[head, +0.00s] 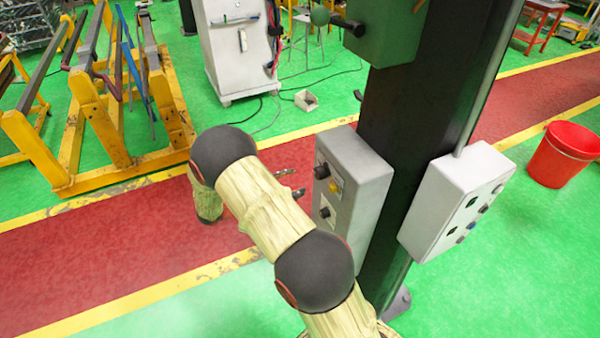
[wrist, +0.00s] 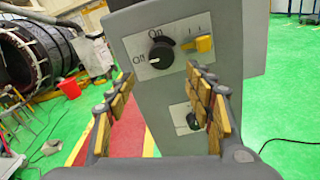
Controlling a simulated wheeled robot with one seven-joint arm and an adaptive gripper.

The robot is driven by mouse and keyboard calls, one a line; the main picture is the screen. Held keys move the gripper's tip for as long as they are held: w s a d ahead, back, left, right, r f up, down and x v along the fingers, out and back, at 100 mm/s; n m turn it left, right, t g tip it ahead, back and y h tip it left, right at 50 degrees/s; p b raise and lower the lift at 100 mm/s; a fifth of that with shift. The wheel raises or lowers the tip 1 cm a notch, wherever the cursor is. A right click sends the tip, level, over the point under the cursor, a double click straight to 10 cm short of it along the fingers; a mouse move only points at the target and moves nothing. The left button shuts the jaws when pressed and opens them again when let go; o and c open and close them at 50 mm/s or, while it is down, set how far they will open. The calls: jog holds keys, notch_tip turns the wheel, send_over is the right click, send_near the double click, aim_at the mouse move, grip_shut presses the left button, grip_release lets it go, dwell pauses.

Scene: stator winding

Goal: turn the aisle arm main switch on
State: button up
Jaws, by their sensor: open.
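The main switch is a black rotary knob (wrist: 161,55) on a pale plate, with "Off" at its left and "On" above it. Its exact pointer direction is hard to tell. It sits on the upper face of a grey control box (wrist: 130,22), which also shows on the dark column in the head view (head: 365,190). There the knob (head: 321,171) faces left. My gripper (head: 290,183) is open and empty, just left of the box. In the wrist view its fingers (wrist: 160,76) are spread below and to either side of the knob, apparently not touching it.
A yellow switch (wrist: 204,44) is right of the knob, and another black knob (wrist: 193,121) is lower on the box, partly behind the right finger. A second grey box (head: 455,200) hangs on the column's right. A red bucket (head: 563,155) stands farther right.

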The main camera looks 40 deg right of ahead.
aim_at(316, 174)
jog(key=shift+s+r+p+x, duration=0.1)
jog(key=shift+r+p+x, duration=0.1)
jog(key=shift+x, duration=1.15)
jog(key=shift+s+r+p+x, duration=0.1)
jog(key=shift+p+x, duration=0.15)
jog(key=shift+x, duration=1.15)
jog(key=shift+s+r+p+x, duration=0.1)
jog(key=shift+r+p+x, duration=0.1)
jog(key=shift+x, duration=1.15)
jog(key=shift+a, duration=0.1)
jog(key=shift+c, duration=1.2)
jog(key=c, duration=0.9)
